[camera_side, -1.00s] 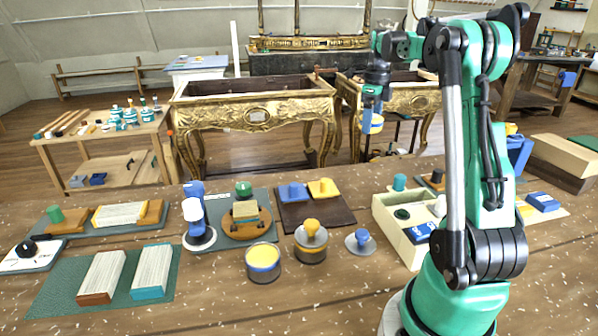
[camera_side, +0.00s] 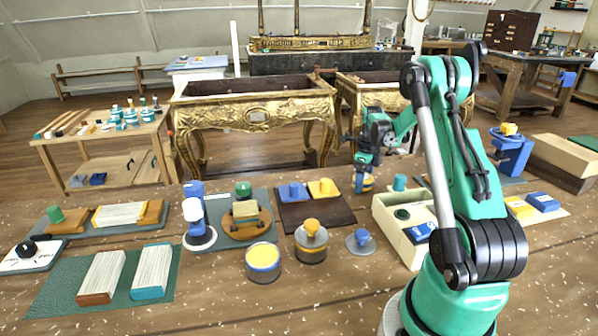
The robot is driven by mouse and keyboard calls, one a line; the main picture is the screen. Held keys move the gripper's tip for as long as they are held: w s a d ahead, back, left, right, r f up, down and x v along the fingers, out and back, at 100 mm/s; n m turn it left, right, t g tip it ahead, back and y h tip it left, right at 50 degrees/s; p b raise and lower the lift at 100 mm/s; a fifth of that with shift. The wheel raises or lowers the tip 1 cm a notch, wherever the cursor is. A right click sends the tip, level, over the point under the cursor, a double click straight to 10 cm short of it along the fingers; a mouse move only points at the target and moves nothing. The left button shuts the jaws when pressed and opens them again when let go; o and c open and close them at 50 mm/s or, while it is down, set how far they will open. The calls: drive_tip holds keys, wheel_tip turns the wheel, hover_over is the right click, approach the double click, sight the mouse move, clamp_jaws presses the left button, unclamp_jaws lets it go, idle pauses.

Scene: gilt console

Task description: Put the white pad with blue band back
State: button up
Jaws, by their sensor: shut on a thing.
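My gripper (camera_side: 364,172) hangs above the far edge of the bench, behind the dark brown board and left of the cream tray. It is shut on a small blue-banded piece (camera_side: 363,185), which shows blue and yellowish parts. The piece is too small to tell its pad face clearly, and the fingers hide part of it. It appears apart from the bench. A white round pad (camera_side: 192,209) sits on a blue upright stand (camera_side: 197,236) at the left of the middle.
The cream tray (camera_side: 385,222) holds a dark green round thing and a blue box. The dark brown board (camera_side: 330,217) carries a blue and a yellow block. A tin (camera_side: 263,262), a yellow-knobbed pot (camera_side: 311,241) and a blue knob (camera_side: 361,241) stand in front.

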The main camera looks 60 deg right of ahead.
drive_tip(key=o, duration=1.4)
drive_tip(key=shift+f, duration=0.1)
drive_tip(key=shift+c, duration=0.2)
wheel_tip(320, 180, up, 12)
drive_tip(key=w+a+r+n+t+h, duration=0.1)
drive_tip(key=w+a+r+n, duration=0.25)
drive_tip(key=a+n, duration=0.35)
drive_tip(key=s+a+f+n+t+y, duration=0.1)
drive_tip(key=a+n+t, duration=0.5)
drive_tip(key=a+n, duration=1.9)
drive_tip(key=f+n, duration=0.1)
drive_tip(key=n, duration=0.3)
drive_tip(key=shift+a, duration=0.4)
